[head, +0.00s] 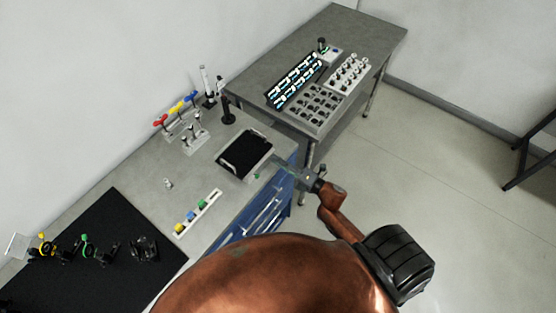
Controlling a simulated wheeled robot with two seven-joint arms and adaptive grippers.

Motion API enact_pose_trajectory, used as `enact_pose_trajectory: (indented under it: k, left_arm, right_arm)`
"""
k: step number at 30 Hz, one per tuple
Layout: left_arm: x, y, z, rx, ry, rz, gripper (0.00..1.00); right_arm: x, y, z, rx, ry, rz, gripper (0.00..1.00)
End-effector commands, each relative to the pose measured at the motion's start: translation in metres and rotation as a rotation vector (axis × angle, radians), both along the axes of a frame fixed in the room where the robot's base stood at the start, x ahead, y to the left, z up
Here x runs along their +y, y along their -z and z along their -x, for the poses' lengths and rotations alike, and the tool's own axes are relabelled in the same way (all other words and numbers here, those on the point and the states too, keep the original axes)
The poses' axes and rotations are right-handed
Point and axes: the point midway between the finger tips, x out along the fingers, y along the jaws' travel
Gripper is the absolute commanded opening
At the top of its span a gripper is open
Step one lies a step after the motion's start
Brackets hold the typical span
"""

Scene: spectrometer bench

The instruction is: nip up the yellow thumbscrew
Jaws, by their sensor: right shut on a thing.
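A small yellow knob (41,236) shows on the leftmost black mount on the black board, at the lower left, above a yellow ring-like part (46,249). It is too small to tell whether this is the yellow thumbscrew. A yellow-topped piece (179,229) also stands in a white strip rack. My right gripper (272,165) is by the right edge of the bench, beside the black-topped tray, far from both yellow pieces. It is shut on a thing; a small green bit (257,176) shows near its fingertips. My left gripper is not in view.
The black board (120,285) also holds a green-marked mount (86,243). The white strip rack (212,196) holds blue and green pieces. A black-topped tray (245,155), a holder with coloured handles (176,124) and a side table (365,35) with racks lie further back. The middle bench is mostly clear.

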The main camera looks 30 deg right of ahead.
Motion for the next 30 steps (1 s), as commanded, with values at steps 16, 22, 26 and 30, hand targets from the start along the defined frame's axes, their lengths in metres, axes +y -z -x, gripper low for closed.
enact_pose_trajectory:
  k: [16,22,26,30]
  left_arm:
    - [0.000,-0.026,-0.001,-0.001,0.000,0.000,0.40]
    - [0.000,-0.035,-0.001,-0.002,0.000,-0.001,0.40]
    - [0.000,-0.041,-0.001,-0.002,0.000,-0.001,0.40]
    - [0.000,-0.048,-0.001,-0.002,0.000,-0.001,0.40]
  right_arm:
    - [0.000,-0.002,0.000,0.200,0.002,-0.479,0.00]
    - [-0.001,-0.002,0.000,0.273,0.002,-0.655,0.00]
    - [0.000,-0.002,0.000,0.320,0.001,-0.767,0.00]
    - [-0.001,-0.002,0.000,0.371,0.002,-0.891,0.00]
